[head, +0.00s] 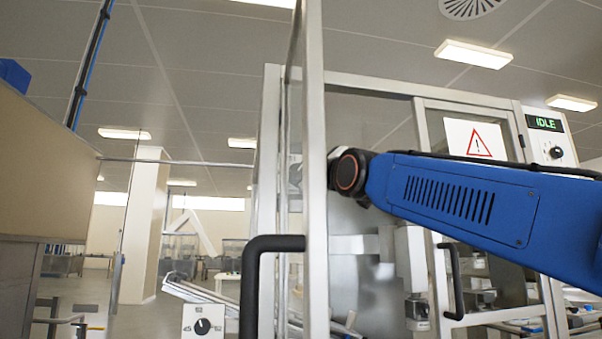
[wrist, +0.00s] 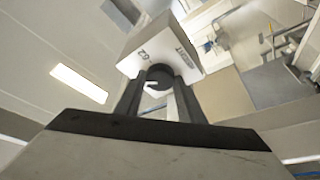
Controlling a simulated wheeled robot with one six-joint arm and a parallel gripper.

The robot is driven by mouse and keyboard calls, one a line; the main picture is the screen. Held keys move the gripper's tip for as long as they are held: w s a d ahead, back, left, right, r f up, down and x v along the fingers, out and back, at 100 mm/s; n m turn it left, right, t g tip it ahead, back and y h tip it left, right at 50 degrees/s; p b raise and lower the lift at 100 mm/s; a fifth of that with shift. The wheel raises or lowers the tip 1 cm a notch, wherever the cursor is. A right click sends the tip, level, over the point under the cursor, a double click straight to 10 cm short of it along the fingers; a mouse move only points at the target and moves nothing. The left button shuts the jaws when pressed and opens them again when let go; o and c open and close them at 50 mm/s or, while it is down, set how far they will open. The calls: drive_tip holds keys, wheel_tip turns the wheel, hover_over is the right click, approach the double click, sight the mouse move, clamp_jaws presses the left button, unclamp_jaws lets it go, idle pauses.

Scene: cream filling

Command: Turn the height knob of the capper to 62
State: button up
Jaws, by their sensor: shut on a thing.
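In the wrist view my gripper (wrist: 158,88) has its two dark fingers closed on the sides of a round black knob (wrist: 158,72). The knob sits on a white box (wrist: 145,40), which has small dark print beside the knob. The print looks like 62 on the left and a word on the right, too tilted and small to read surely. A pale mark shows at the knob's lower left. In the head view my blue arm reaches in from the right; the gripper cannot be made out there. A black dial (head: 203,326) on a white box shows at the bottom edge.
A glazed machine frame (head: 316,200) with a black door handle (head: 262,265) stands in front. On the right, a display (head: 545,123) reads IDLE, above another black knob (head: 556,152). A tan panel (head: 45,160) stands at left. Open floor shows at lower left.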

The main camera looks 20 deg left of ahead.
idle(0.3)
drive_tip(key=o, duration=1)
drive_tip(key=shift+o, duration=0.2)
drive_tip(key=shift+s+d, duration=0.1)
drive_tip(key=v, duration=1.7)
drive_tip(key=shift+s, duration=0.1)
